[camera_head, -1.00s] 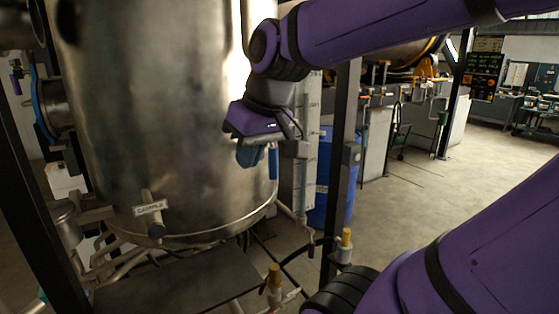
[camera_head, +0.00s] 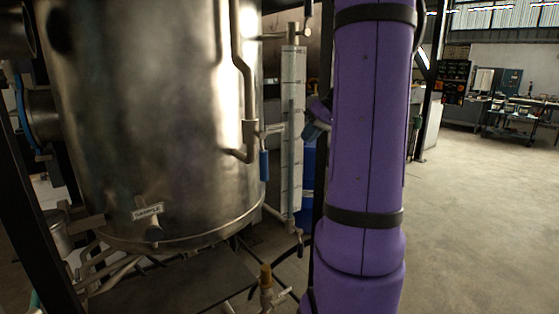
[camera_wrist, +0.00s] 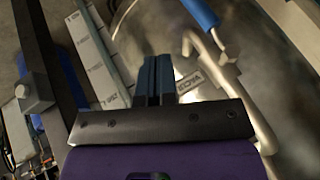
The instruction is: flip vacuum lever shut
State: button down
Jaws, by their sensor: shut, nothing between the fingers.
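The vacuum lever has a blue handle (camera_head: 264,165) and hangs downward beside a grey pipe on the right side of the steel tank (camera_head: 150,110). In the wrist view the blue handle (camera_wrist: 198,12) is at the top, joined to a pale bent pipe. A partly readable label (camera_wrist: 189,82) lies just right of my fingers. My gripper (camera_wrist: 153,62) is shut and empty, its blue fingers together and apart from the handle. In the head view my arm hides most of the gripper; only a small part (camera_head: 317,128) shows to the right of the lever.
A tall marked gauge strip (camera_head: 292,120) stands right of the lever, with a dark frame post and a blue drum (camera_head: 308,180) behind. A sample valve (camera_head: 152,232) is low on the tank. Open floor lies at right.

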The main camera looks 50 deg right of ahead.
aim_at(263, 157)
jog(key=w+a+f, duration=0.6)
jog(key=w+f, duration=0.1)
jog(key=f, duration=0.1)
dwell(0.4)
jog(key=shift+a, duration=0.1)
